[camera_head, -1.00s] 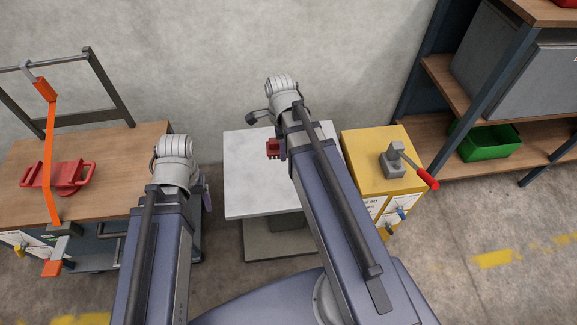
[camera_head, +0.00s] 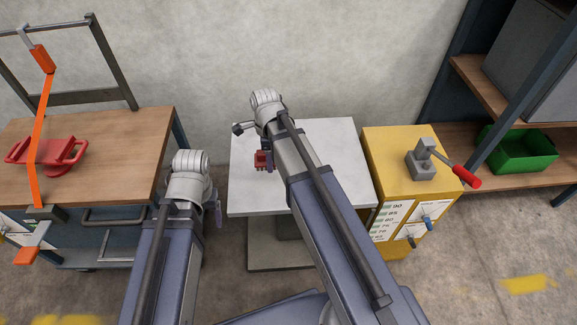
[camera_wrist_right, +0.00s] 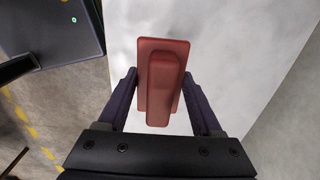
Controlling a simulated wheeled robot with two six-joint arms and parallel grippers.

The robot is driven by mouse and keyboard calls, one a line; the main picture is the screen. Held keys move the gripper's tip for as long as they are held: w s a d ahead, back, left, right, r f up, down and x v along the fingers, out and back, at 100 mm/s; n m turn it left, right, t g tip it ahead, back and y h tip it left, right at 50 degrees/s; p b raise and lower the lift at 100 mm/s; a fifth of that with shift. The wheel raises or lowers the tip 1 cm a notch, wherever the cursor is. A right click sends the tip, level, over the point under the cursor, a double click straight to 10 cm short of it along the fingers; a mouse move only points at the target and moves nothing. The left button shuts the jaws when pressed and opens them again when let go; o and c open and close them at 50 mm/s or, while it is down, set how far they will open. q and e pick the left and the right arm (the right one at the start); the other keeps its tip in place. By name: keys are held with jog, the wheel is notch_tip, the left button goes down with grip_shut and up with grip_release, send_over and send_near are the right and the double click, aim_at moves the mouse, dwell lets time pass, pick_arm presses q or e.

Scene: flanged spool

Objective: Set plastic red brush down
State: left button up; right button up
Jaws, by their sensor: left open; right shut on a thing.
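The red plastic brush (camera_head: 261,161) is in my right gripper (camera_head: 266,150), over the left part of a white-topped table (camera_head: 340,165). In the right wrist view, the brush (camera_wrist_right: 160,70) sits between the two dark fingers, its handle block toward the camera and the pale tabletop (camera_wrist_right: 220,50) behind it. Whether it touches the tabletop I cannot tell. My left gripper (camera_head: 217,208) is open, low and left of the table; my arm partly hides it.
A wooden workbench (camera_head: 110,135) at left carries a red flanged spool (camera_head: 48,155) with an orange strap. A yellow cabinet (camera_head: 390,150) with a red-handled lever stands right of the table. A green bin (camera_head: 515,150) sits on a shelf. Much of the tabletop is bare.

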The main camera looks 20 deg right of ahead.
aim_at(272, 182)
jog(key=shift+f+b, duration=4.7)
jog(key=shift+f, duration=0.25)
jog(key=shift+f, duration=0.1)
jog(key=o, duration=1.5)
jog(key=shift+c, duration=0.2)
notch_tip(272, 182, up, 12)
jog(key=p, duration=1.2)
jog(key=shift+r, duration=0.2)
jog(key=shift+f, duration=0.2)
notch_tip(272, 182, down, 12)
jog(key=b, duration=1.2)
